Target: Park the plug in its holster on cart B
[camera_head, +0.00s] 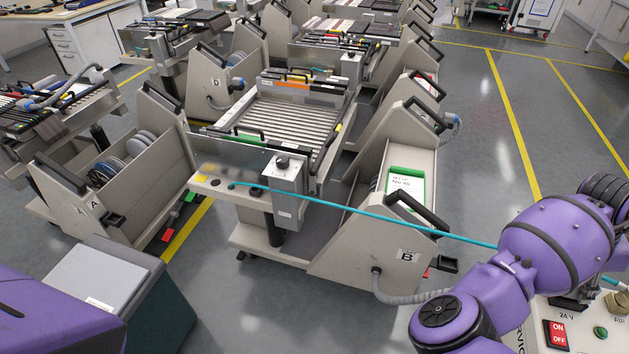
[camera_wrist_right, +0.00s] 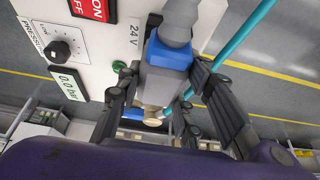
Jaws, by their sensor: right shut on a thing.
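In the right wrist view, my right gripper (camera_wrist_right: 172,62) is shut on the plug (camera_wrist_right: 165,84), a grey body with a blue collar and a thick grey cable. The plug is beside the white service panel (camera_wrist_right: 95,45). In the head view my right arm hides the gripper and plug. Cart B (camera_head: 360,245) stands in the middle, with a "B" label on its side plate. A black holster (camera_head: 447,264) sticks out at its lower right corner and looks empty. A grey corrugated cable (camera_head: 405,297) runs from cart B's side toward my right arm. My left gripper is out of view.
A taut teal hose (camera_head: 380,217) crosses from cart B's front plate to the right, above the holster. Cart A (camera_head: 100,205) stands at the left with a similar black holster (camera_head: 115,219). A grey-topped box (camera_head: 95,280) is at the lower left. Open floor lies right of cart B.

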